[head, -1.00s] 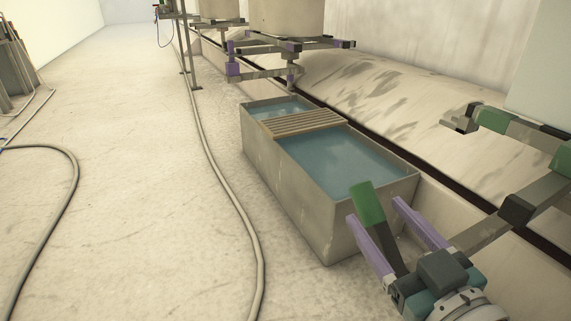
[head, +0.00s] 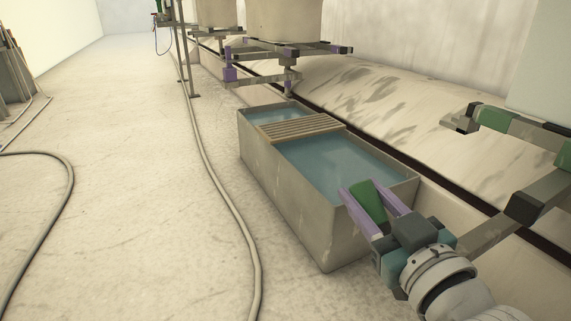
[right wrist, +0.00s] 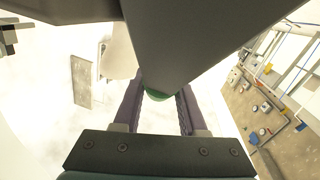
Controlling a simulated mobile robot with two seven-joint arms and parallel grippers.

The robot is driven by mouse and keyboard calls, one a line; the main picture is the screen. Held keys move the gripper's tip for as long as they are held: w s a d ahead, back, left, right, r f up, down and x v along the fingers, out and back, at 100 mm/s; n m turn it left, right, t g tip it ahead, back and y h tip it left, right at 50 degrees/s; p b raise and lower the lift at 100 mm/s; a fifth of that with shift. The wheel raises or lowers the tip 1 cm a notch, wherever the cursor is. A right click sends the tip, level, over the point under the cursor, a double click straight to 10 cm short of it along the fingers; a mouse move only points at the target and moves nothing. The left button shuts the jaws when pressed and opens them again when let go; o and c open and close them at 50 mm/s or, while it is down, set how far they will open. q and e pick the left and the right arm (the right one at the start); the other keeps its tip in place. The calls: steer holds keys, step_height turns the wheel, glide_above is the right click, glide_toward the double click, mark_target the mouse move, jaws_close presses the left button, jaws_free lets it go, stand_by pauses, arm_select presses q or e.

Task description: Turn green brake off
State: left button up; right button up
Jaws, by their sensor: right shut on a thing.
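The green brake handle (head: 368,201) shows in the head view in front of the tank's near right corner. It is a green grip that leans to the upper left. My right gripper (head: 365,192) has its purple fingers on both sides of the handle and is shut on it. The gripper body hides the lower part of the lever. In the right wrist view, a small bit of the green handle (right wrist: 158,96) shows between the purple fingers, and a large dark bar hides the rest. My left gripper is not in view.
A stone tank (head: 292,203) of blue water with a slatted board (head: 303,127) stands left of the handle. A frame arm with green joints (head: 497,119) is at the right. A hose (head: 226,200) runs along the floor, which is open to the left.

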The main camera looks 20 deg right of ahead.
jaws_close()
stand_by(0.8)
